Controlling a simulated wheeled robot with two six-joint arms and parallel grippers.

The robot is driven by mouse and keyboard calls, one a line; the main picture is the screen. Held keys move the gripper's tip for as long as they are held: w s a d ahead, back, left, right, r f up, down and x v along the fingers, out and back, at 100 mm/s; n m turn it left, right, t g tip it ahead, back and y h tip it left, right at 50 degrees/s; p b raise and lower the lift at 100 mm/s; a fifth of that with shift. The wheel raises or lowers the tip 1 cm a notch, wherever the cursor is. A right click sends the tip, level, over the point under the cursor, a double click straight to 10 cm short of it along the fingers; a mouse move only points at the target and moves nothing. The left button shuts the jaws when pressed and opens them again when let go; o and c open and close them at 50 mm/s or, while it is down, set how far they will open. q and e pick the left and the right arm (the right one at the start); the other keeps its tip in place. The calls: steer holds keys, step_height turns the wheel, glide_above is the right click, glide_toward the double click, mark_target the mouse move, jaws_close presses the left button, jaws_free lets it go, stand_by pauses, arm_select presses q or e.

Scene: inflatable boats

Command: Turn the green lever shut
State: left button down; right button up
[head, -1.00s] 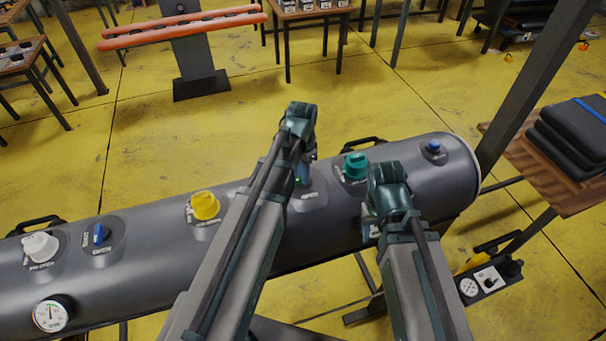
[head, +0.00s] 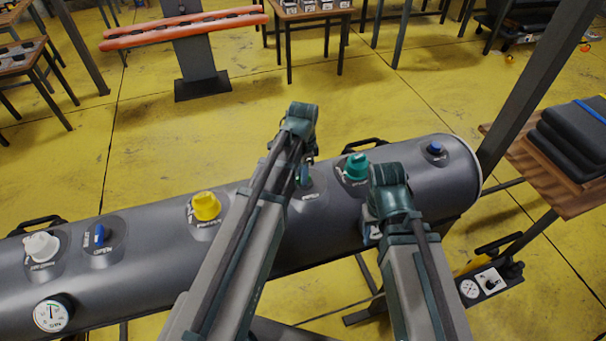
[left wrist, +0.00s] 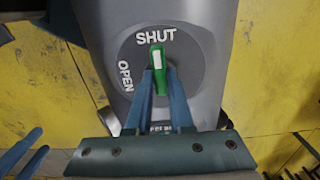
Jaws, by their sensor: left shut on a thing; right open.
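The green lever (left wrist: 157,58) stands on a round grey plate on the grey tube (head: 130,265). In the left wrist view it points up at the word SHUT, with the word OPEN to its left. My left gripper (left wrist: 158,78) is shut on the lever, a finger on each side. In the head view my left gripper (head: 305,176) is over the same plate, and the arm hides most of the lever. My right gripper (head: 371,232) is open at the front side of the tube, mostly hidden behind its own wrist.
The tube also carries a teal cap (head: 356,167), a yellow cap (head: 206,206), a white cap (head: 41,246), a blue lever (head: 99,235), a blue knob (head: 435,148) and a gauge (head: 52,313). A wooden table (head: 555,185) with black stacked pieces stands at right.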

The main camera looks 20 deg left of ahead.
arm_select(q)
steer(key=c, duration=0.8)
jaws_free()
step_height(320, 180, up, 14)
steer(key=p, duration=1.3)
steer(key=shift+p, duration=0.4)
steer(key=shift+f, duration=0.2)
steer(key=s+d+f+n+y+b, duration=0.1)
steer(key=s+d+f+n+b, duration=0.6)
steer(key=s+d+f+b, duration=0.4)
steer(key=s+f+b, duration=0.3)
steer(key=b, duration=0.1)
steer(key=shift+s+d+f+n, duration=0.3)
